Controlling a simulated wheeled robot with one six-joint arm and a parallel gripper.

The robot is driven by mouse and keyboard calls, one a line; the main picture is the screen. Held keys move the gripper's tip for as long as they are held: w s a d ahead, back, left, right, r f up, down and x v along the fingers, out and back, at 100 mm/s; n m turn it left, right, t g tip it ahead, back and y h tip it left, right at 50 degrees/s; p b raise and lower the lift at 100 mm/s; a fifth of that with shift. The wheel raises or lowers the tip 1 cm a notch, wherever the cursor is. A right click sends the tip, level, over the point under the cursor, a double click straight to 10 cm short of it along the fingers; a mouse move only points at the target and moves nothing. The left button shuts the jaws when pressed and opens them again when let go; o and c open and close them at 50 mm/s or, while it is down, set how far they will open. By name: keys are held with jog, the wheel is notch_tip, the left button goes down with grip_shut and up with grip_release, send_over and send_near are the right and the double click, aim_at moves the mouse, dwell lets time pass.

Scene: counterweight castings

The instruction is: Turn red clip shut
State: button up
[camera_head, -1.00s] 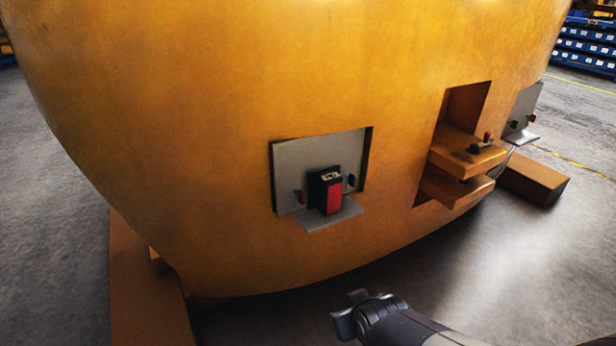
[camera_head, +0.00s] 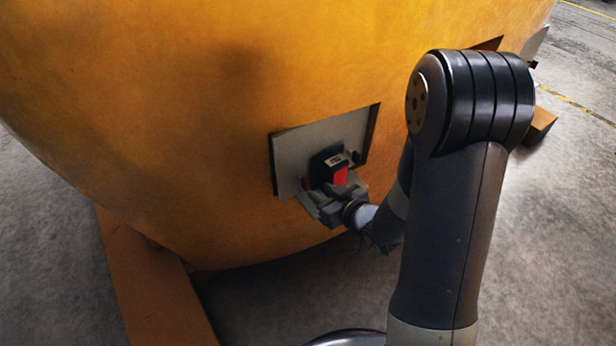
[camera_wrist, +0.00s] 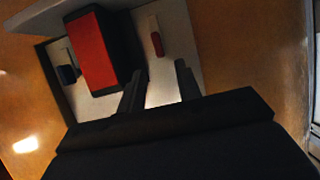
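The red clip (camera_wrist: 156,43) is a small red tab on a grey plate (camera_wrist: 185,50), beside a black box with a red face (camera_wrist: 95,50). In the head view, a bit of the clip (camera_head: 306,184) shows left of the box (camera_head: 328,165); much there is hidden by my gripper (camera_head: 325,203). In the wrist view, my gripper (camera_wrist: 160,82) has its two dark fingers apart, with only the plate showing between them. The clip lies just beyond the fingertips, roughly in line with the gap, and I see no contact.
A dark blue clip (camera_wrist: 67,74) sits on the box's other side; it also shows in the head view (camera_head: 354,157). The plate is set in a recess of the large yellow casting (camera_head: 200,110). A brown support beam (camera_head: 150,285) lies under the casting at lower left.

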aim_at(308, 184)
jog(key=x, duration=0.8)
jog(key=shift+w+a+f, duration=0.1)
jog(key=shift+w, duration=0.05)
jog(key=shift+b, duration=0.3)
grip_shut()
